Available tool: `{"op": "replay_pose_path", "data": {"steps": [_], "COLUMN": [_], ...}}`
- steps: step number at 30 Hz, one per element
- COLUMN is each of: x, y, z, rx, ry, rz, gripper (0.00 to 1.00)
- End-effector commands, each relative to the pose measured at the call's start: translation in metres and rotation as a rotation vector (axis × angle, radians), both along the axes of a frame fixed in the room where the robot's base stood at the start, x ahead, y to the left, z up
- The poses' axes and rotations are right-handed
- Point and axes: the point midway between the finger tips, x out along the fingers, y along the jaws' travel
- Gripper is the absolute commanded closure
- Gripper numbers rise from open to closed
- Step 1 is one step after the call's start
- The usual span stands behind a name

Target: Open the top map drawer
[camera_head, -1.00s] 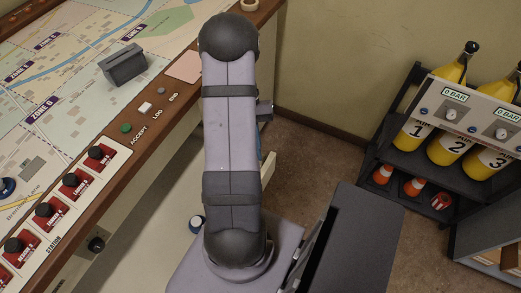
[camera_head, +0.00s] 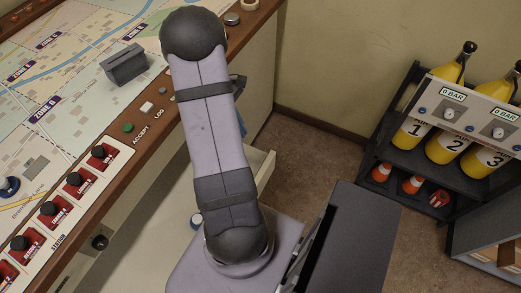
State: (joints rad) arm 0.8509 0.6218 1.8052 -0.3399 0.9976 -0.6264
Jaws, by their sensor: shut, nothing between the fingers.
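A pale drawer (camera_head: 262,164) stands pulled out from beneath the sloping map console, to the right of its brown edge. Its far corner and thin front wall show right of my arm, and a pale flat surface shows on the left. My arm covers its middle, and I cannot tell whether another drawer lies above or below. A dark part of my wrist shows beside the upper arm, over the console's side. My gripper's fingers are hidden behind the arm, so their contact with the drawer cannot be seen.
The map console (camera_head: 75,75) carries red switch blocks, buttons and a dark box (camera_head: 125,64). A rack (camera_head: 435,125) with yellow cylinders and cones stands at right. Brown carpet (camera_head: 310,155) lies clear between.

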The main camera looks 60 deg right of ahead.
Motion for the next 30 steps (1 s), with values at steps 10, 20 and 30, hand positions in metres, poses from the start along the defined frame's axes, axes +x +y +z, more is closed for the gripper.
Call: {"op": "replay_pose_path", "data": {"steps": [10,20,30], "x": [-0.023,-0.056,-0.072], "y": [0.002,0.001,0.001], "z": [-0.055,-0.077,-0.079], "rx": [0.006,0.003,0.001], "ry": [0.004,0.001,0.0], "rz": [-0.004,-0.004,-0.002], "gripper": [1.0,1.0,1.0]}}
